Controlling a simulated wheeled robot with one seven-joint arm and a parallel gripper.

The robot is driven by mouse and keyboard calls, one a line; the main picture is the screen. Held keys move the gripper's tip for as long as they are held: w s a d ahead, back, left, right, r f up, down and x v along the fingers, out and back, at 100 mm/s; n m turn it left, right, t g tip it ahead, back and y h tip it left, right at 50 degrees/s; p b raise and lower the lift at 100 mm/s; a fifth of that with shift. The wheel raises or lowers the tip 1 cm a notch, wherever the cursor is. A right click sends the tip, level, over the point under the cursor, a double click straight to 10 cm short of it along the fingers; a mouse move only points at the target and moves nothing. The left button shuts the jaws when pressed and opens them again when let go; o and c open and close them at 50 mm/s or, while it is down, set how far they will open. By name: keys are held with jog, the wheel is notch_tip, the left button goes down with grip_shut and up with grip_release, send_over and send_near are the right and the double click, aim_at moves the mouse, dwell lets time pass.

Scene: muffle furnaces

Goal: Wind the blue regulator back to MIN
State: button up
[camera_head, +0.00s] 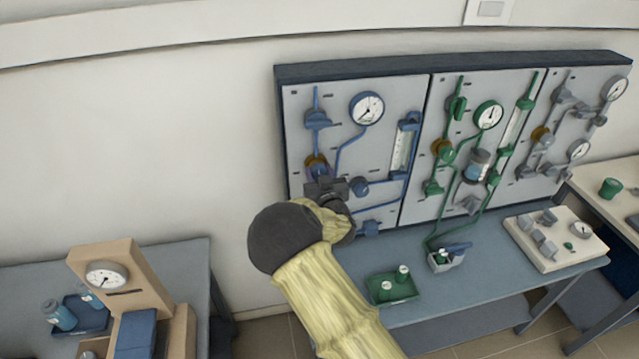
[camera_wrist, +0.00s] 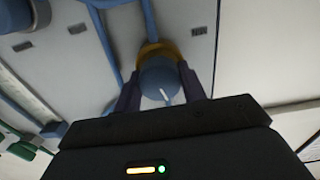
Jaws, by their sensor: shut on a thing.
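The blue regulator (camera_head: 317,171) is on the left, blue-piped section of the wall panel, with a brass-coloured ring behind its knob. In the wrist view its round blue knob (camera_wrist: 160,78) with a white pointer line sits between my two dark fingers. My gripper (camera_wrist: 160,95) is shut on this knob. In the head view my gripper (camera_head: 320,180) and wrist cover the lower part of the regulator. The blue gauge (camera_head: 367,108) stands above and to the right of it. I cannot read a MIN mark in either view.
Blue valves (camera_head: 370,228) and a flow tube (camera_head: 402,150) sit close by on the same panel. Green and grey panel sections lie to the right. A green tray (camera_head: 391,288) with small bottles rests on the bench below. The wall to the left is bare.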

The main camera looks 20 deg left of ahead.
jog(key=n+b, duration=0.3)
jog(key=b, duration=0.1)
jog(key=shift+f+n+b, duration=0.3)
jog(key=shift+n+b, duration=0.1)
jog(key=n+b, duration=0.4)
jog(key=shift+n+b, duration=0.3)
jog(key=shift+b, duration=0.05)
jog(key=n+b, duration=0.3)
jog(key=shift+a+n, duration=0.1)
jog(key=shift+n, duration=0.2)
jog(key=shift+r+n+b, duration=0.1)
jog(key=shift+n+b, duration=1.3)
jog(key=shift+n, duration=0.3)
jog(key=o, duration=1)
jog(key=shift+r, duration=0.1)
jog(key=shift+s, duration=0.15)
